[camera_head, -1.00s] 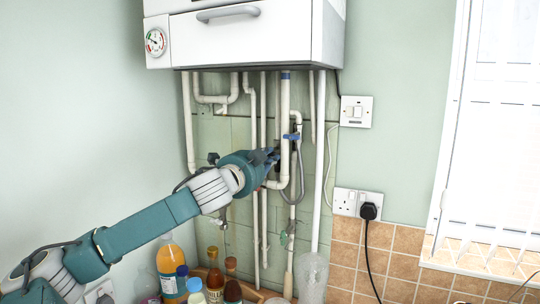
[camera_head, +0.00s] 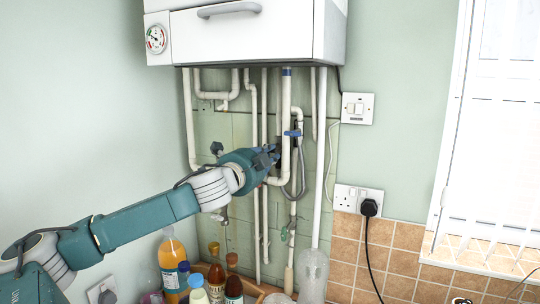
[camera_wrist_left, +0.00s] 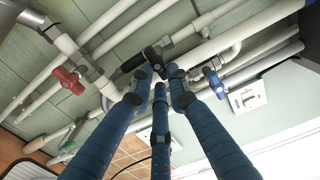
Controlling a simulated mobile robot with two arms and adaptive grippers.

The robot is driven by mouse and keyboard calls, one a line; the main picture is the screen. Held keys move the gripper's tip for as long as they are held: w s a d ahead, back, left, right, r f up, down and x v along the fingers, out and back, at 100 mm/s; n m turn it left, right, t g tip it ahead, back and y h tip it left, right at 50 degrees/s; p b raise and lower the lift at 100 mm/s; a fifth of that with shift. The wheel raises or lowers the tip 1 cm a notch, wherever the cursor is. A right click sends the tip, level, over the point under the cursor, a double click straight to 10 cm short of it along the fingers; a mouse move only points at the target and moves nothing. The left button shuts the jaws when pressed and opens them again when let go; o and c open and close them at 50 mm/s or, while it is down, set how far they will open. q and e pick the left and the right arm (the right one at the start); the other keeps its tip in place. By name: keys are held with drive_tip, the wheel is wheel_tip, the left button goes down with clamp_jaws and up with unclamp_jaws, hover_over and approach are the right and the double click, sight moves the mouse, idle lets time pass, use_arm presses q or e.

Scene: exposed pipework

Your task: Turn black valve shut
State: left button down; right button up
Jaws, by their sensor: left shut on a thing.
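The black valve (camera_wrist_left: 152,56) sits on a white pipe, and the fingers of my left gripper (camera_wrist_left: 158,82) meet around its handle in the left wrist view. The gripper is shut on it, though the fingers cover part of the handle. In the head view my left gripper (camera_head: 270,160) reaches into the pipework under the boiler, and its fingers mostly hide the valve there. My right gripper is in neither view.
A blue valve (camera_head: 292,133) is close to the right of my gripper. A dark knob (camera_head: 216,148) sits to its left. A red valve (camera_wrist_left: 69,80) shows in the wrist view. Several bottles (camera_head: 172,262) stand below my arm. The boiler (camera_head: 245,35) hangs above.

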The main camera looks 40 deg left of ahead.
use_arm(q)
drive_tip(key=c, duration=1.7)
unclamp_jaws()
drive_tip(key=shift+a+r, duration=0.5)
drive_tip(key=shift+a, duration=0.05)
drive_tip(key=shift+o, duration=0.2)
drive_tip(key=v, duration=0.7)
drive_tip(key=shift+a+f, duration=0.25)
drive_tip(key=shift+f, duration=0.15)
drive_tip(key=shift+s, duration=0.15)
